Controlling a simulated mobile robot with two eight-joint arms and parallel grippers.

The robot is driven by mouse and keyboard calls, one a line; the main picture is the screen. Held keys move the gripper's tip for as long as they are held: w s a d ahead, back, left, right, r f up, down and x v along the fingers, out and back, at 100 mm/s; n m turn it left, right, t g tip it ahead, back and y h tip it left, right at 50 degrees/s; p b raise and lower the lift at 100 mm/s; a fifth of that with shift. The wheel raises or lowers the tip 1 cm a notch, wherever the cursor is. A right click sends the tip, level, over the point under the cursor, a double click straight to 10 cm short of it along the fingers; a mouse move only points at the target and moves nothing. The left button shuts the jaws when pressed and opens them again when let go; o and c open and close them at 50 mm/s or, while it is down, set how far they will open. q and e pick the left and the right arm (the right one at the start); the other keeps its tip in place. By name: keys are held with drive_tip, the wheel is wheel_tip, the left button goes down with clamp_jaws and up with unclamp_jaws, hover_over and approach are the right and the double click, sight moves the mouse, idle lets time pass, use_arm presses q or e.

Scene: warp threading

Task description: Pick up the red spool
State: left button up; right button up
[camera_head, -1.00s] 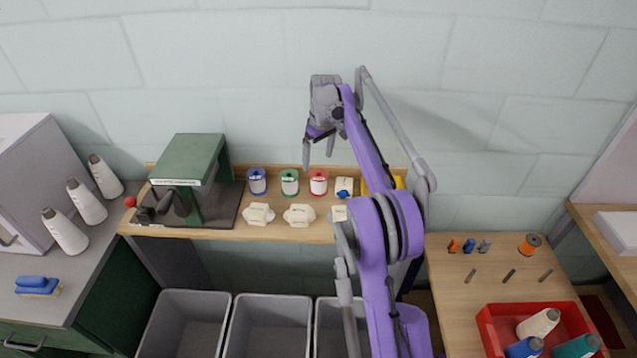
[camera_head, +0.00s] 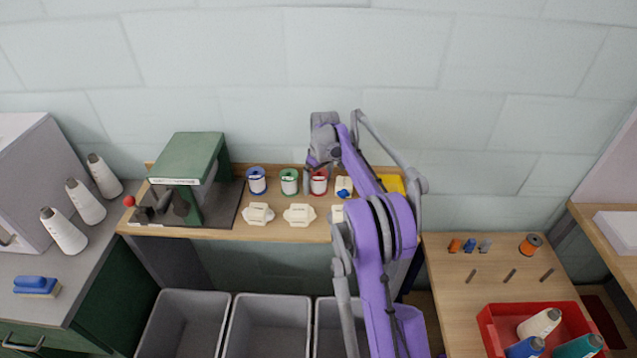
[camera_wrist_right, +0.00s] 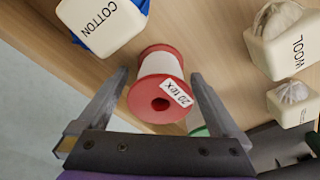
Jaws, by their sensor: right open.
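The red spool (camera_head: 319,184) stands on the wooden shelf at the back, to the right of the green spool (camera_head: 289,182). My right gripper (camera_head: 314,180) is at the red spool and partly covers it in the head view. In the right wrist view the red spool (camera_wrist_right: 160,85), with white thread and a "20 tex" label, sits between the two fingers of my open right gripper (camera_wrist_right: 165,90). Gaps show beside the fingers, so it is not gripped. My left gripper is not in view.
A blue spool (camera_head: 256,181) stands left of the green one. White blocks marked cotton (camera_wrist_right: 100,22) and wool (camera_wrist_right: 282,42) are close to the red spool. A green machine (camera_head: 188,170) stands at the shelf's left. Grey bins (camera_head: 268,325) are below.

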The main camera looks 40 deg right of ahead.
drive_tip(key=c, duration=1.3)
